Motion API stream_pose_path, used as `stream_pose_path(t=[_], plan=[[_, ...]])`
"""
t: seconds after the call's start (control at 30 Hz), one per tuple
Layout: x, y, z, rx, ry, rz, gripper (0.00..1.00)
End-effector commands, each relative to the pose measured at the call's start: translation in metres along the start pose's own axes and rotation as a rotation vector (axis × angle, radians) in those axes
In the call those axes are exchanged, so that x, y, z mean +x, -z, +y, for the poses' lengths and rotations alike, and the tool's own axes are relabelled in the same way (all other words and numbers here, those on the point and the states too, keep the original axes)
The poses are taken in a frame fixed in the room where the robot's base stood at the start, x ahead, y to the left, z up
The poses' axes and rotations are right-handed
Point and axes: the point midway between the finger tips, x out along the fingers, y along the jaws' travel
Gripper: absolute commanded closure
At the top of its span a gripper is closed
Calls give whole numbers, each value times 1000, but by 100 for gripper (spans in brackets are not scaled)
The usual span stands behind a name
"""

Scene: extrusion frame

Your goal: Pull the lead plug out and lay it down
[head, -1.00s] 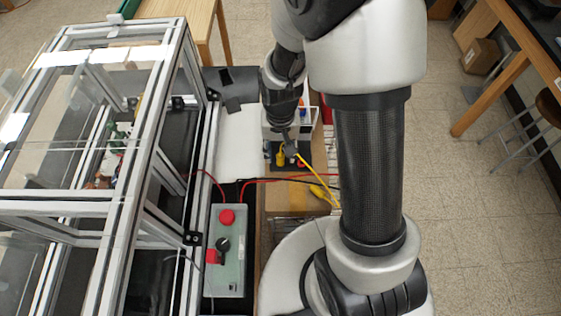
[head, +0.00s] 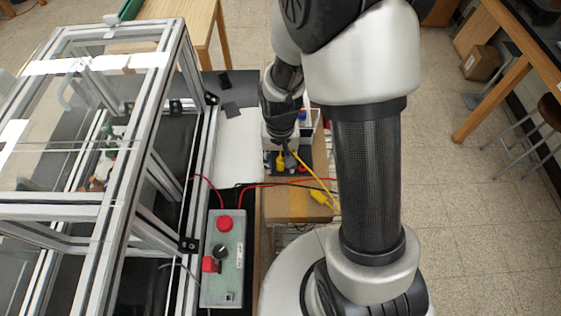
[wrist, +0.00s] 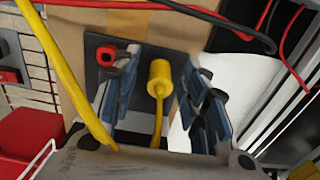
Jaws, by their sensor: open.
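The yellow lead plug (wrist: 159,78) stands at a black panel (wrist: 140,52) in the wrist view, with its yellow lead running back towards me. In the head view the plug (head: 281,159) shows just below my wrist. My gripper (wrist: 161,70) is open, with one blue-grey finger on each side of the plug and visible gaps between. I cannot see the plug's far end. A red socket (wrist: 104,56) and a dark ring beside it are left of the plug, the ring partly behind the left finger.
A thick yellow lead (wrist: 70,75) crosses the left of the wrist view. Red and black leads cross the cardboard box (head: 288,203), where another yellow connector (head: 318,196) lies. A control box with red buttons (head: 222,265) and the extrusion frame (head: 152,130) stand left.

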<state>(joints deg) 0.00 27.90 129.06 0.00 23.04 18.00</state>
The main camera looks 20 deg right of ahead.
Motion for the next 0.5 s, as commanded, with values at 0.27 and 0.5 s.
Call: stream_pose_path(t=[0.27, 0.5], plan=[[0, 0, 0, 0, 0, 0, 59], [0, 0, 0, 0, 0, 0, 62]])
